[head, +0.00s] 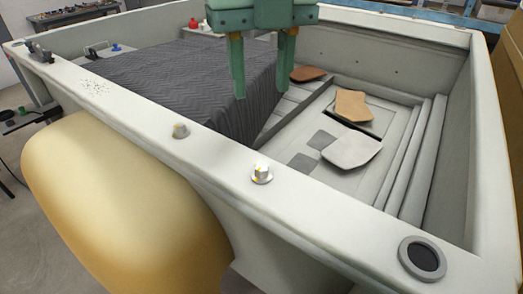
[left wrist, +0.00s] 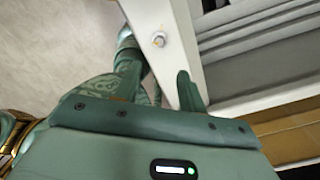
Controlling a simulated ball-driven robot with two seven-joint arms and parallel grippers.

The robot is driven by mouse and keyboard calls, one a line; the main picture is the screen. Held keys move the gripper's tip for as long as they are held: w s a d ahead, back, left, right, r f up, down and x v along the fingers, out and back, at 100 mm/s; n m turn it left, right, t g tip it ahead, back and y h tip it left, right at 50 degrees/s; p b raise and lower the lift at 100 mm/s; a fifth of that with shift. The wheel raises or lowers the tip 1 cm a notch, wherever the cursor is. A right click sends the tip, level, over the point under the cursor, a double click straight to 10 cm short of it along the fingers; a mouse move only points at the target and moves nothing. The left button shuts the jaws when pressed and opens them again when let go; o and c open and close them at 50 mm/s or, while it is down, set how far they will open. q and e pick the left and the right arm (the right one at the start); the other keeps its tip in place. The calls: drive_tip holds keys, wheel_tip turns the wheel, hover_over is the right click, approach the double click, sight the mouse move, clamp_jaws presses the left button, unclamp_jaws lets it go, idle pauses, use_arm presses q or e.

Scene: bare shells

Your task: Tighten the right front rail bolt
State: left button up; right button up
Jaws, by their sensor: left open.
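Two bolts stand on the pale front rail (head: 222,153) of the shell in the head view. The other bolt (head: 181,131) is duller and farther left. My green left gripper (head: 261,93) points down with its two fingers apart and nothing between them. In the head view it shows above and beyond the right bolt, clear of it. In the left wrist view one bolt (left wrist: 159,39) shows on the rail beyond the fingers; I cannot tell which. My right gripper is not in view.
A dark quilted cover (head: 190,82) lies inside the shell at left. Brown and grey pads (head: 351,150) lie on its floor at right. A round dark fitting (head: 422,257) sits at the rail's right end. A large yellow rounded shape (head: 120,210) stands before the rail.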

use_arm(q)
drive_tip(key=b, duration=0.1)
approach(261, 167)
wheel_tip(261, 167, down, 9)
drive_tip(key=shift+w+r+b, duration=0.1)
drive_tip(key=shift+r+b, duration=0.1)
drive_tip(key=shift+b, duration=1.05)
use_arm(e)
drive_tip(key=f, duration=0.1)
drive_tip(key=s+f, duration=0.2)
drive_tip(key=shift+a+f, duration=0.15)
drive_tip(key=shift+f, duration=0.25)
use_arm(q)
clamp_jaws()
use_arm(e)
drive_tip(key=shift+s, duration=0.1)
